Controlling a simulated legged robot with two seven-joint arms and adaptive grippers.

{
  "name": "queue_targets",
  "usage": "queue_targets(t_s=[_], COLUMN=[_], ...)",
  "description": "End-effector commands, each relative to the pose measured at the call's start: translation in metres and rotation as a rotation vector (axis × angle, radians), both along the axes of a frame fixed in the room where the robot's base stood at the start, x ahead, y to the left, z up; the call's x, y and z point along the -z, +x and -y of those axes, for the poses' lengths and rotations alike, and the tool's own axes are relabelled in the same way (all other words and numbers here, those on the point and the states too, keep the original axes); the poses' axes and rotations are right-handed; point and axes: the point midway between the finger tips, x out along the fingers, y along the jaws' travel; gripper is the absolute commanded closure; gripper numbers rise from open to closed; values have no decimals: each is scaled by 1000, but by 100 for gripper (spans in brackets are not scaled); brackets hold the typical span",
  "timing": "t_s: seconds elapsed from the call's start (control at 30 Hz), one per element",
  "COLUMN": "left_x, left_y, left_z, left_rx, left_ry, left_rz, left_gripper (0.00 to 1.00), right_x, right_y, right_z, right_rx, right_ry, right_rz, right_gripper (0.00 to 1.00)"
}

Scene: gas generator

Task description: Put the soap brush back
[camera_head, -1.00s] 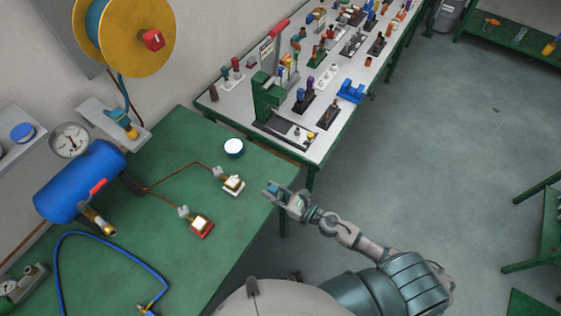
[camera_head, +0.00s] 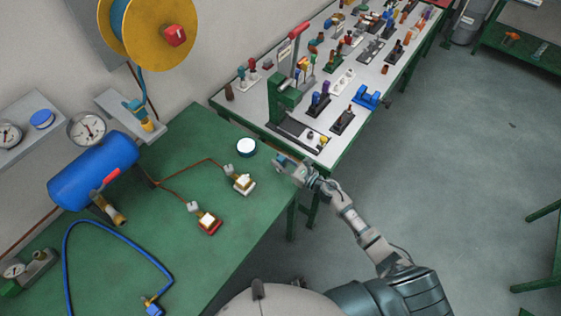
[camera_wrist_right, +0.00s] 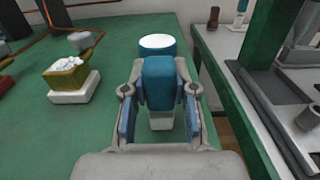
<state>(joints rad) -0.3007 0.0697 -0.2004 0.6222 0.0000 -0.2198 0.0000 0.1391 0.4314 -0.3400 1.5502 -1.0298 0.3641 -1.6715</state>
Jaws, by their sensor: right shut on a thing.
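My right gripper (camera_head: 285,162) is at the right edge of the green table (camera_head: 185,165), just right of the round white-topped container (camera_head: 246,147). In the right wrist view my right gripper (camera_wrist_right: 160,105) is shut on a blue piece with a pale lower end, which I take as the soap brush (camera_wrist_right: 160,82). It stands between the two fingers, and its lower tip is partly hidden. The round container (camera_wrist_right: 157,42) shows directly beyond it, with a white top and blue side. My left gripper is not in view.
Two small brass-coloured blocks on coloured bases, one white (camera_head: 243,184) and one red (camera_head: 209,222), sit on the green table with copper lines. A blue tank (camera_head: 95,170) and blue hose lie left. A grey-topped bench (camera_head: 240,102) with many tools stands behind.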

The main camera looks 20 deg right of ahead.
Motion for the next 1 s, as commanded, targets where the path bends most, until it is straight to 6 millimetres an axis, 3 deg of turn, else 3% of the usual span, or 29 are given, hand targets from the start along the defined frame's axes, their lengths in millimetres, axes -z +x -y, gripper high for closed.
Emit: queue_targets(t_s=[0.3, 0.33, 0.4, 0.43, 0.8, 1.0], left_x=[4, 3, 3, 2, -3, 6], left_y=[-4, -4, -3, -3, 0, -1], left_z=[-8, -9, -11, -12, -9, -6], left_rx=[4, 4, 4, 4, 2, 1], left_ry=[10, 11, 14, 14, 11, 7], left_rz=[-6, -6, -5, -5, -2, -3], left_gripper=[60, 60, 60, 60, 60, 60], right_x=[4, 4, 3, 3, -2, 3], right_y=[0, 0, 0, 0, -1, -31], right_z=[0, 1, 1, 1, 1, 23], right_rx=[-1, -1, -1, -1, -1, -1], right_ry=[1, 1, 2, 2, 1, -2], right_rz=[-1, -2, -1, -1, -1, -4], right_gripper=[100, 68, 51, 48, 48, 48])
